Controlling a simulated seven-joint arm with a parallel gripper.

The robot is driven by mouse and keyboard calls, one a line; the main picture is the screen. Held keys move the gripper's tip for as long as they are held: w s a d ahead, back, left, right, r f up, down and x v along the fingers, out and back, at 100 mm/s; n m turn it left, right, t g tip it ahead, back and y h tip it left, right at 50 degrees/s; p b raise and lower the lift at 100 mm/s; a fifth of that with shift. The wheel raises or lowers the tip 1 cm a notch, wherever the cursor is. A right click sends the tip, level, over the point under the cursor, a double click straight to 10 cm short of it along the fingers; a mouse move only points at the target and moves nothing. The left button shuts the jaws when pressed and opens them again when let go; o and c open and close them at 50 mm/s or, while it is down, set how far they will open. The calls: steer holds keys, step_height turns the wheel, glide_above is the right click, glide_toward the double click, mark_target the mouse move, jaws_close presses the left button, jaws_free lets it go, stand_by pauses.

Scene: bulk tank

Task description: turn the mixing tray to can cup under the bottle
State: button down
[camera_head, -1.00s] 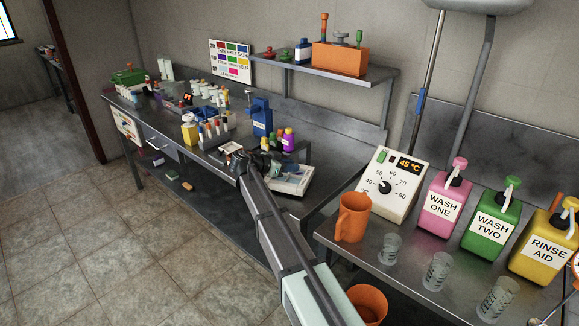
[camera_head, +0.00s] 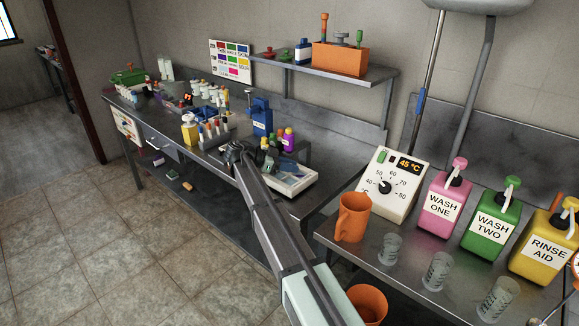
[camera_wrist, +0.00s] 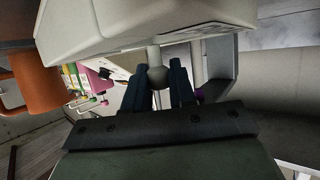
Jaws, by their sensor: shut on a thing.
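A low pale tray-like unit (camera_head: 292,180) stands near the front edge of the long bench; I cannot tell for sure that it is the mixing tray. My gripper (camera_head: 236,150) is just left of it, partly hidden by my own arm. In the wrist view, my gripper's two dark fingers (camera_wrist: 159,90) are shut on a pale round knob (camera_wrist: 156,75) on a short stem under a large pale body (camera_wrist: 140,28). Several small bottles (camera_head: 288,140) with coloured caps stand behind the pale unit. The can cup cannot be made out.
A blue dispenser (camera_head: 261,116) and a yellow bottle (camera_head: 189,131) stand on the long bench. The nearer bench holds an orange jug (camera_head: 352,217), a temperature box (camera_head: 389,186), clear beakers and large wash bottles. Open floor (camera_head: 100,250) lies at left.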

steer(key=shift+f, duration=0.1)
steer(key=c, duration=1)
jaws_free()
steer(key=v, duration=1.3)
steer(key=shift+a+r, duration=0.2)
steer(key=shift+a, duration=0.15)
steer(key=shift+a, duration=0.1)
